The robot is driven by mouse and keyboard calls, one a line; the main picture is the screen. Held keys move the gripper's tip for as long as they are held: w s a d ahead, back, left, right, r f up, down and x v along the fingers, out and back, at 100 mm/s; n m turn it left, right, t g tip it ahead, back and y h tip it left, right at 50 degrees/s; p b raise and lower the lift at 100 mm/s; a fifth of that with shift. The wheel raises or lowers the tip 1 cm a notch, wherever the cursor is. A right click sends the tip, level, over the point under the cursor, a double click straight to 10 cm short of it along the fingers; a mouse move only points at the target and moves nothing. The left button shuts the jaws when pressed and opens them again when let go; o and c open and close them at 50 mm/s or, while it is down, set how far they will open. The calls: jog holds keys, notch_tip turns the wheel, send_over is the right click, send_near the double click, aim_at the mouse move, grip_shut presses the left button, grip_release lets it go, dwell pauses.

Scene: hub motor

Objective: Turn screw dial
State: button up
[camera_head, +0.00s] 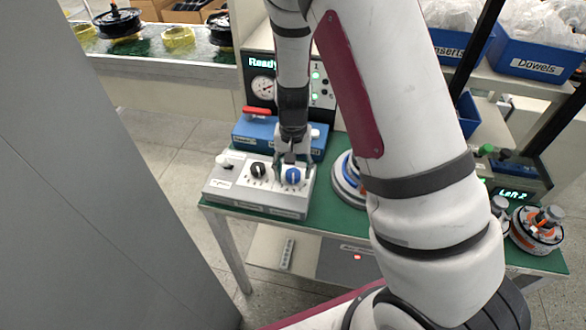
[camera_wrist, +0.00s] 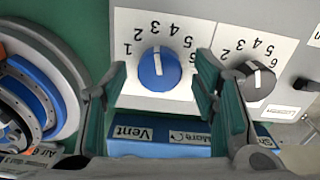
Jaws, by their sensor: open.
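A light grey control box (camera_head: 228,190) on the green table carries a blue dial (camera_head: 293,176) and a black dial (camera_head: 258,170). In the wrist view the blue dial (camera_wrist: 160,69) has a white pointer line, roughly towards the 3 on its number scale. The black dial (camera_wrist: 255,82) is to its right, also with a white pointer. I cannot tell which is the screw dial. My gripper (camera_wrist: 160,65) is open, its fingers to either side of the blue dial with gaps visible. In the head view my gripper (camera_head: 291,158) is just above the blue dial, partly hidden by my arm.
A blue box (camera_head: 270,135) with a red handle (camera_head: 257,111) stands behind the control box. A round grey and blue part (camera_head: 346,180) sits close on its right. A white switch (camera_head: 226,161) is at the control box's left. The display panel behind reads "Ready".

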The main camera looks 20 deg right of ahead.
aim_at(293, 173)
notch_tip(293, 173, up, 12)
dwell(0.5)
jog(key=shift+r, duration=0.1)
dwell(1.2)
